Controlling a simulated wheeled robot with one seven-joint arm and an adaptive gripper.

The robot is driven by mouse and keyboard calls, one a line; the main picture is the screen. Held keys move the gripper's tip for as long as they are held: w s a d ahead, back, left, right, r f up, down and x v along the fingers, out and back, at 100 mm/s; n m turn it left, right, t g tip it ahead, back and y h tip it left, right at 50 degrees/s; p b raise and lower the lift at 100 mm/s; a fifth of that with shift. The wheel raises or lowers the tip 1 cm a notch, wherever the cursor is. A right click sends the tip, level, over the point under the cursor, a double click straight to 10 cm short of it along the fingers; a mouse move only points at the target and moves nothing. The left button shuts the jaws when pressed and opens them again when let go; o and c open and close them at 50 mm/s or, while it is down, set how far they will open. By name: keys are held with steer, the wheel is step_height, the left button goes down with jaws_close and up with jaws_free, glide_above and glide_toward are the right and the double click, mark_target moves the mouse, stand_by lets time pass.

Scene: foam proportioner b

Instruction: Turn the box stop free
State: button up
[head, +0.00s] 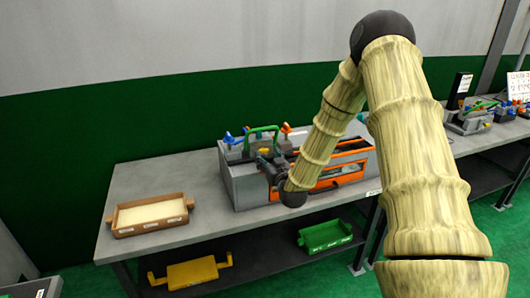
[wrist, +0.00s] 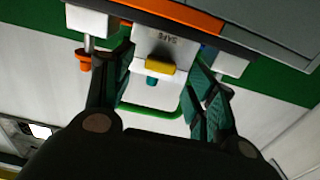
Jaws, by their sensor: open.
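The grey machine box with orange trim (head: 240,185) stands on the bench in the head view. My gripper (head: 272,165) is at its left part, partly hidden by my arm. In the wrist view my gripper (wrist: 160,68) is open. A pale block marked SAFE (wrist: 165,45) with a yellow tab (wrist: 155,67) shows between its fingers. A teal peg (wrist: 152,81) sticks out by the tab. I see no finger closed on the tab, and cannot tell whether either finger touches the block. I cannot tell for sure which part is the box stop.
An orange knob on a rod (wrist: 83,60) is outside the left finger. A green handle (head: 262,129) rises from the machine. A wooden tray (head: 150,214) stands left on the bench, with clear bench between. Yellow (head: 190,273) and green trays (head: 325,236) lie on the lower shelf.

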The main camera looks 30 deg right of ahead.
mark_target(264, 152)
steer(key=shift+x, duration=1.75)
steer(key=shift+a, duration=0.1)
steer(key=c, duration=1)
